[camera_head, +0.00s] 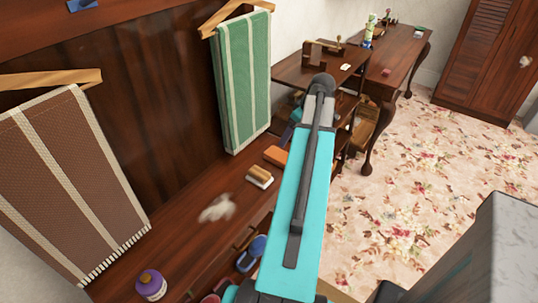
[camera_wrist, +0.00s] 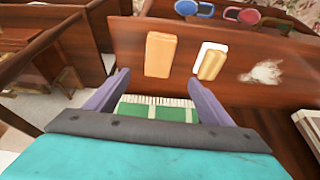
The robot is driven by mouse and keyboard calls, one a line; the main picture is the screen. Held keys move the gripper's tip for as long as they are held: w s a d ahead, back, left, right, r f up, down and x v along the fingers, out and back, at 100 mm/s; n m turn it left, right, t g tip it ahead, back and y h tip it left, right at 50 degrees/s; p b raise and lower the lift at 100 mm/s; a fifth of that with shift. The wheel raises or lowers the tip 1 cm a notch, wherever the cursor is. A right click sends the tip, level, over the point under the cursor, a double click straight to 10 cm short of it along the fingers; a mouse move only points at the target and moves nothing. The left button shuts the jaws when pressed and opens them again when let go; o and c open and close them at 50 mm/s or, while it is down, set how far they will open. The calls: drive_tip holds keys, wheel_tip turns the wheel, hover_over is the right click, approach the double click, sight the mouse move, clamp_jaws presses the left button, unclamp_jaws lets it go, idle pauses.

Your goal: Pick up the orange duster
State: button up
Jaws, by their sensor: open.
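The orange duster is a plain orange block (camera_head: 276,156) on the dark wood ledge (camera_head: 185,240), just left of my arm in the head view. It also shows in the wrist view (camera_wrist: 160,54), beyond the fingertips and roughly centred between them. My gripper (camera_wrist: 158,79) is open with nothing between its fingers. It appears apart from the duster; the exact gap cannot be told.
A wooden brush with a white base (camera_head: 259,177) lies beside the duster, and a whitish fluffy thing (camera_head: 217,208) is farther along. A green towel (camera_head: 243,80) and brown towel (camera_head: 65,185) hang above. A shelf unit (camera_head: 318,72) stands behind my arm. Flowered carpet (camera_head: 420,190) is clear at right.

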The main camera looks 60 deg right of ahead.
drive_tip(key=shift+d+r, duration=0.1)
drive_tip(key=shift+d, duration=0.1)
drive_tip(key=shift+a, duration=0.1)
drive_tip(key=p, duration=0.1)
hover_over(279, 154)
drive_tip(key=s, duration=0.3)
drive_tip(key=shift+w+a+f, duration=0.1)
drive_tip(key=shift+f, duration=1.9)
drive_tip(key=shift+w+a+f, duration=0.1)
drive_tip(key=shift+f, duration=1.9)
drive_tip(key=shift+p+x, duration=1.1)
drive_tip(key=shift+x, duration=1.5)
drive_tip(key=c, duration=1.1)
